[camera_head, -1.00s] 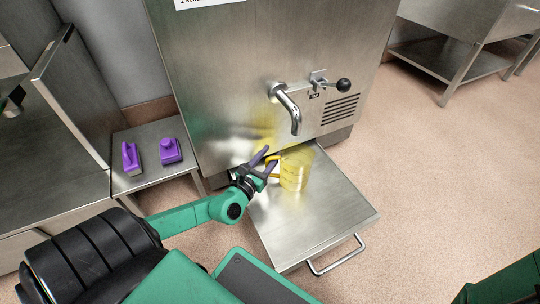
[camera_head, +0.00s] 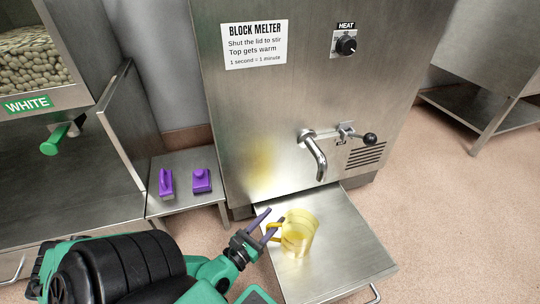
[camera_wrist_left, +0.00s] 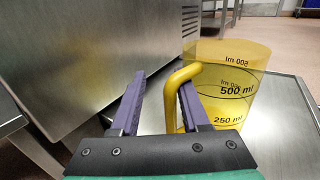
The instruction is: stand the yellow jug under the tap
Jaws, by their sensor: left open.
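The yellow jug (camera_head: 298,236) is see-through and stands upright on the pulled-out steel shelf (camera_head: 345,240) below the tap (camera_head: 316,157). In the head view the tap's spout end is above and behind the jug. My left gripper (camera_head: 268,224) is open at the jug's handle, on its left side. In the left wrist view the jug (camera_wrist_left: 230,85) is at the right with 250 ml and 500 ml marks, and its yellow handle (camera_wrist_left: 176,88) lies between the open purple fingers (camera_wrist_left: 157,95). My right gripper is out of view.
The block melter (camera_head: 265,110) stands behind the shelf, with a lever with a black knob (camera_head: 369,139) beside the tap. Two purple objects, a left one (camera_head: 166,183) and a right one (camera_head: 201,180), sit on a low side table (camera_head: 185,203).

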